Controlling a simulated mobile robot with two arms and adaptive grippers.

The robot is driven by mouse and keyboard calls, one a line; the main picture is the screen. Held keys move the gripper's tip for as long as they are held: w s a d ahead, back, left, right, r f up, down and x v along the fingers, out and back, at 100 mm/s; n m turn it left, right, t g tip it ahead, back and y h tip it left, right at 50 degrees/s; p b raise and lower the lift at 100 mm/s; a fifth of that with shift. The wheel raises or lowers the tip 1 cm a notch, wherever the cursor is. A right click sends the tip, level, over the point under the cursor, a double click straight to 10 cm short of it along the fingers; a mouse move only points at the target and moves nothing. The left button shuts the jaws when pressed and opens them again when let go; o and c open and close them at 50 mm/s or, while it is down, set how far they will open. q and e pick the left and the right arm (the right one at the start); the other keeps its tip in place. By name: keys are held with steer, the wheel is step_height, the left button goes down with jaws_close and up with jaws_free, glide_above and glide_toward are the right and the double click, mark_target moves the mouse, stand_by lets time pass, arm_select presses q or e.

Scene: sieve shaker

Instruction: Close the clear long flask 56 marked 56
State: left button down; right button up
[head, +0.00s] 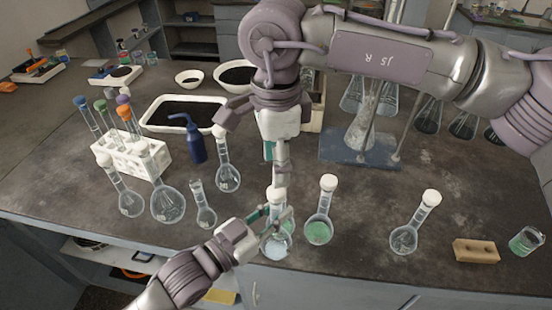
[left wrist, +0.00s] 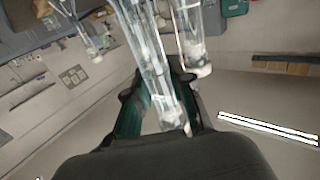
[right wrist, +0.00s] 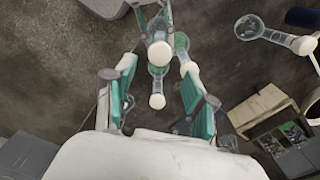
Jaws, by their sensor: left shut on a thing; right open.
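My left gripper (head: 275,218) is shut on the neck of a clear flask (head: 276,246) with pale liquid, near the table's front. Its clear glass fills the middle of the left wrist view (left wrist: 150,70). A white stopper (head: 277,194) shows at its top; I cannot tell how firmly it sits. My right gripper (head: 282,168) is open just above, pointing down. In the right wrist view its teal fingers stand apart, with a white stopper (right wrist: 160,53) beyond them. I cannot read the number 56 on any flask.
A green-liquid flask (head: 319,230) stands close right of the held one; another capped flask (head: 404,239) is farther right. A small flask (head: 204,214), a tube rack (head: 135,158) and a blue wash bottle (head: 194,143) stand left. A wooden block (head: 476,250) lies right.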

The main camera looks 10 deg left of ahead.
mark_target(276, 191)
steer(key=shift+f, duration=4)
jaws_close()
steer(key=shift+o, duration=0.7)
jaws_free()
